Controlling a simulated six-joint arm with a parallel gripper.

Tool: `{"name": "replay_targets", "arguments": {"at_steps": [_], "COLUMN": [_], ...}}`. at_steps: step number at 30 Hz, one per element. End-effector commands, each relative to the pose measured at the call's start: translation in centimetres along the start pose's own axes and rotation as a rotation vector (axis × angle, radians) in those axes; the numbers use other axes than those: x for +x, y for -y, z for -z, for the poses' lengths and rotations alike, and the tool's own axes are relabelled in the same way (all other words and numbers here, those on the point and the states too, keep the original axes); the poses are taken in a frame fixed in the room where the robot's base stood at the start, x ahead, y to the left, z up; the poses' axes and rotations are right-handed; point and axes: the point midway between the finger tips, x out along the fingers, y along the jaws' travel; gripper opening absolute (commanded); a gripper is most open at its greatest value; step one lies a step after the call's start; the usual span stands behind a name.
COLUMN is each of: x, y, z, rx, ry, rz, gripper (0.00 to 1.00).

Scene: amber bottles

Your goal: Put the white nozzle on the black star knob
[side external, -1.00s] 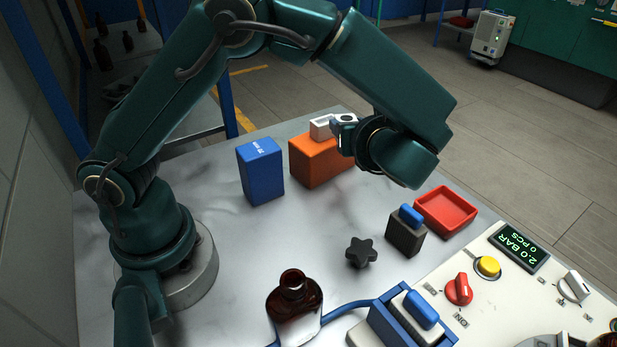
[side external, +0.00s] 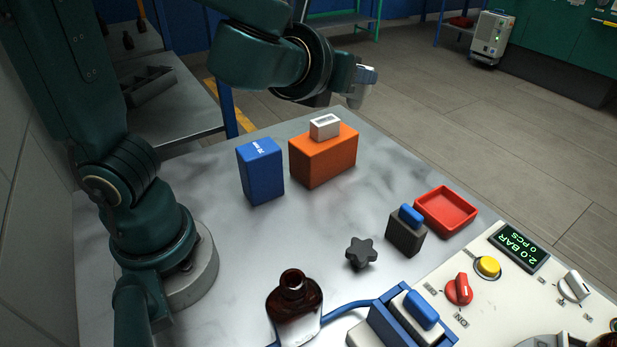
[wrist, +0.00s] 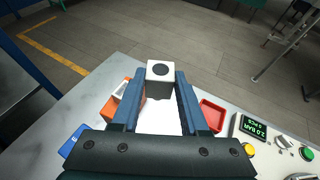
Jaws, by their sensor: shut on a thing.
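My gripper (side external: 361,86) is raised above the far edge of the table, beyond the orange block. In the wrist view my gripper (wrist: 160,100) is shut on the white nozzle (wrist: 160,72), a pale block with a dark round hole in its end face. In the side view the nozzle is small and partly covered by the fingers. The black star knob (side external: 361,252) sits on the table between the amber bottle and the dark block, well apart from my gripper. Nothing rests on it. I cannot make it out in the wrist view.
The orange block (side external: 322,162) carries a small white box (side external: 324,126). A blue block (side external: 260,172) stands left of it. A red tray (side external: 446,223), a dark block with blue top (side external: 405,236), an amber bottle (side external: 294,314) and a control panel (side external: 515,290) surround the knob.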

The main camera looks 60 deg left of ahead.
Motion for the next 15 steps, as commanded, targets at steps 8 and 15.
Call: {"name": "replay_targets", "arguments": {"at_steps": [8,15], "x": [-1.7,-2.7], "y": [1.0,2.0], "z": [1.2,2.9], "rx": [0.09,0.156], "ry": [0.007,0.006], "rz": [0.218,0.366], "gripper": [0.0,0.0]}}
